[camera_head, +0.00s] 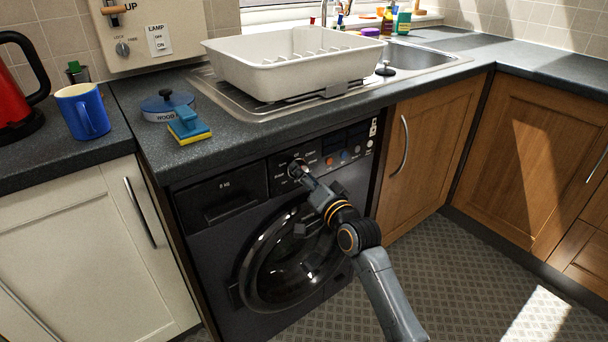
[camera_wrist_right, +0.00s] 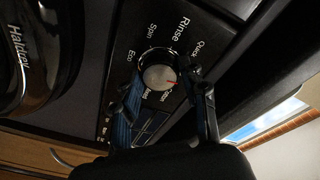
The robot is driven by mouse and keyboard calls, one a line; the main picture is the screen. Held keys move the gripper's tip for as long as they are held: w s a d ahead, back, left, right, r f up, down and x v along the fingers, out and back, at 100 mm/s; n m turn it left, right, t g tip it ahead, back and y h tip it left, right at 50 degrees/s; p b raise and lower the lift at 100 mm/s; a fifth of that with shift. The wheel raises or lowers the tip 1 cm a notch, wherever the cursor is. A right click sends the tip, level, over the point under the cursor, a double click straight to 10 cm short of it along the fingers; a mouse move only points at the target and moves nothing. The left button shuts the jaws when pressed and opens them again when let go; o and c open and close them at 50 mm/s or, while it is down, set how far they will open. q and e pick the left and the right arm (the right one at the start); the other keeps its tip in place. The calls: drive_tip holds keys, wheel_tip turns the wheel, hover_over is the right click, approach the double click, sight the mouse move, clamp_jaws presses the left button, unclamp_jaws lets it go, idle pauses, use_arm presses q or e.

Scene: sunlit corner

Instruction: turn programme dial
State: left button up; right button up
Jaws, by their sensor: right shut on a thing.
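The programme dial (camera_wrist_right: 159,76) is a round knob with a pale grey face and a red mark. In the right wrist view the mark points right and slightly down, towards a partly hidden label. Labels such as Rinse, Spin, Eco and Quick ring it. My right gripper (camera_wrist_right: 164,92) has its fingers on two sides of the dial and is shut on it. In the head view my right gripper (camera_head: 300,170) reaches the control panel of the dark washing machine (camera_head: 222,262) and mostly covers the dial. My left gripper is not in view.
The worktop (camera_head: 240,133) overhangs just above the panel. Wooden cupboards (camera_head: 430,145) stand right. The patterned floor (camera_head: 450,270) in front is clear.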

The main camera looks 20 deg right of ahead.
use_arm(q)
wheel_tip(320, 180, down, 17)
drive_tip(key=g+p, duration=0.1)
drive_tip(key=p, duration=0.3)
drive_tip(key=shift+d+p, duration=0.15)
drive_tip(key=shift+p, duration=0.2)
use_arm(e)
drive_tip(key=shift+w+d+f+n+t+y, duration=0.1)
drive_tip(key=shift+n+y, duration=0.4)
drive_tip(key=shift+n, duration=2.55)
drive_tip(key=shift+s+d+f+n+t+y, duration=0.1)
drive_tip(key=shift+n+y, duration=0.4)
drive_tip(key=shift+n, duration=2.5)
drive_tip(key=shift+w+d+n+t+y, duration=0.1)
drive_tip(key=shift+n+y, duration=0.4)
drive_tip(key=shift+n, duration=2.55)
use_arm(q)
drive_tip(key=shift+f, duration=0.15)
use_arm(e)
drive_tip(key=shift+a, duration=0.1)
drive_tip(key=o, duration=1.2)
drive_tip(key=shift+c, duration=0.2)
drive_tip(key=v, duration=1.2)
